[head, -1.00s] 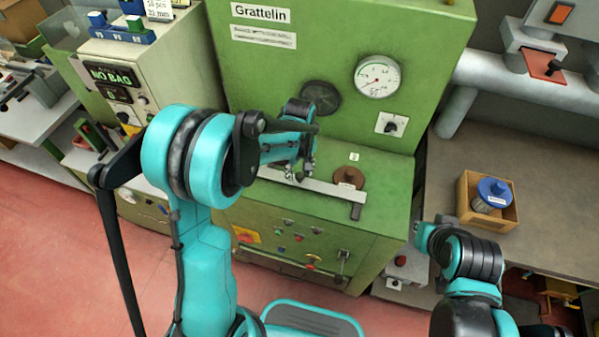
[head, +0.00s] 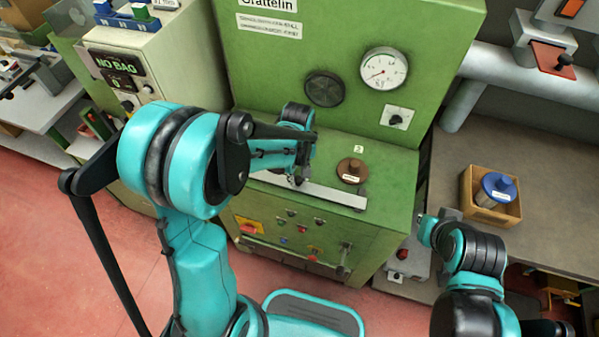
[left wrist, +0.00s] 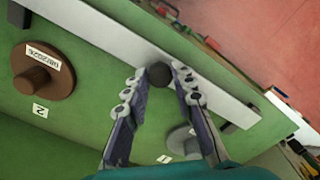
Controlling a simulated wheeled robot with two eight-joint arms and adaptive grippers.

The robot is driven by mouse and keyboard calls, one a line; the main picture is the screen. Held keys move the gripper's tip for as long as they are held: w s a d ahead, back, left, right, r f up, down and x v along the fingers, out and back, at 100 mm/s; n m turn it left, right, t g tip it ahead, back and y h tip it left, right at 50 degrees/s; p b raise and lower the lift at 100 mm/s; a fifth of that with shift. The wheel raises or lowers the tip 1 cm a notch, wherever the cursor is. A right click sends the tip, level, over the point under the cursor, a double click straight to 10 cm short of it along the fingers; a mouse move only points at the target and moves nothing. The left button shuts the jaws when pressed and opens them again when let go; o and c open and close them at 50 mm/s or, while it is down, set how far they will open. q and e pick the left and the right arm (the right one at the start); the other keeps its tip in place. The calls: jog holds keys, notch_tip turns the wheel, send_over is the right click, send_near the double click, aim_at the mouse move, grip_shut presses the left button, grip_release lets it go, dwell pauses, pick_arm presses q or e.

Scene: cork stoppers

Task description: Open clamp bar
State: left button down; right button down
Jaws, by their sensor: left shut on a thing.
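The clamp bar (head: 335,195), a long pale grey strip, lies across the front of the green machine's ledge, in front of a brown knobbed disc (head: 352,170). In the left wrist view the bar (left wrist: 215,98) runs diagonally, with a dark round knob (left wrist: 160,74) on it. My left gripper (head: 299,180) is at the bar; in the left wrist view its fingers (left wrist: 160,80) are shut on the knob, one on each side. The knob is hidden behind the gripper in the head view. My right gripper (head: 424,226) is right of the machine, away from the bar; its fingers are unclear.
The green machine (head: 340,30) has a gauge (head: 384,67) and front buttons. The left wrist view shows a grey disc (left wrist: 182,140) near the label "1". A wooden box (head: 475,211) with a blue-topped item stands on the right bench (head: 560,215).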

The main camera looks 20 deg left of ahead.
aim_at(297, 181)
pick_arm(q)
jog(key=c, duration=1.3)
grip_release()
jog(key=shift+o, duration=0.2)
notch_tip(297, 181, up, 12)
jog(key=s+a+r+m+t, duration=0.1)
jog(key=s+a+m+t, duration=0.1)
jog(key=s+m+t, duration=0.5)
jog(key=s+m, duration=0.1)
jog(key=s, duration=0.4)
jog(key=shift+a+r+m+b, duration=0.3)
